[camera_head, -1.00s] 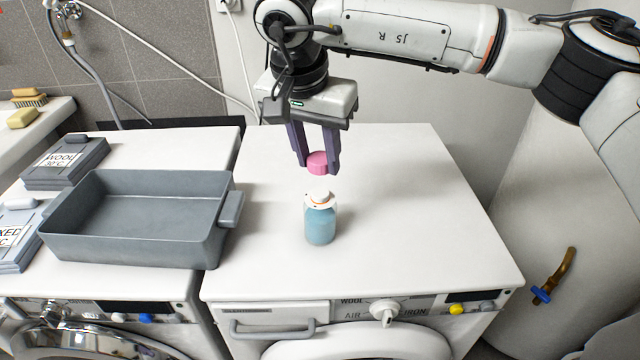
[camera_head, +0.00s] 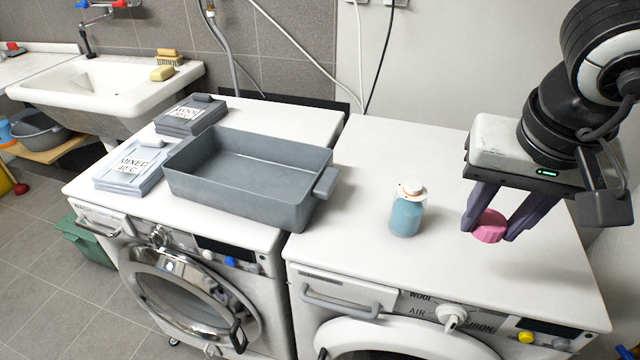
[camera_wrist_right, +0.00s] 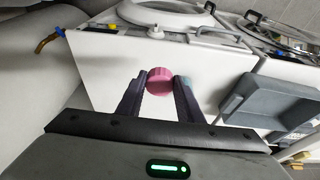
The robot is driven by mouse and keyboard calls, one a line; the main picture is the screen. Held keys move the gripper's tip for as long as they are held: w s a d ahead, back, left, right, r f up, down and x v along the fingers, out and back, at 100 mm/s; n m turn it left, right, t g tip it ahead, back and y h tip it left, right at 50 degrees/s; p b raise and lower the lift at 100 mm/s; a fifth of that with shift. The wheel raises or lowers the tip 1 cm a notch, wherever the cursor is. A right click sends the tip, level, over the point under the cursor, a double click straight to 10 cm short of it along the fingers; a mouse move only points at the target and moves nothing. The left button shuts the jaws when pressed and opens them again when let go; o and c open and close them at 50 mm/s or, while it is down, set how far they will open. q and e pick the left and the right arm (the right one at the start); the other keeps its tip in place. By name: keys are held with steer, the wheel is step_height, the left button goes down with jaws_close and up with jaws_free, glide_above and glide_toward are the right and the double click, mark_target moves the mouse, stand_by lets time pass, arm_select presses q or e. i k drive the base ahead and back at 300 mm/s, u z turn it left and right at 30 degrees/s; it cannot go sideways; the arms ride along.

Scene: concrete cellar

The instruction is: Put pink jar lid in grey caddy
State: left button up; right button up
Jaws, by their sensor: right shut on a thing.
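The pink jar lid (camera_head: 490,227) is held between the two dark fingers of my right gripper (camera_head: 492,228), above the right machine's white top. The lid also shows between the fingertips in the right wrist view (camera_wrist_right: 159,81). The grey caddy (camera_head: 248,205), an open rectangular bin with a side handle, stands on the left machine's top, left of my right gripper. Its visible inside is empty. It shows at the right in the right wrist view (camera_wrist_right: 268,103). My left gripper is not in view.
A blue jar (camera_head: 406,213) with a white and orange top stands upright between the caddy and my right gripper. A sink (camera_head: 105,85) is at the back left.

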mark_target(253, 185)
steer(key=z, duration=1.5)
steer(key=k, duration=0.1)
steer(key=u, duration=2.5)
steer(key=i, duration=0.85)
steer(key=u, duration=0.1)
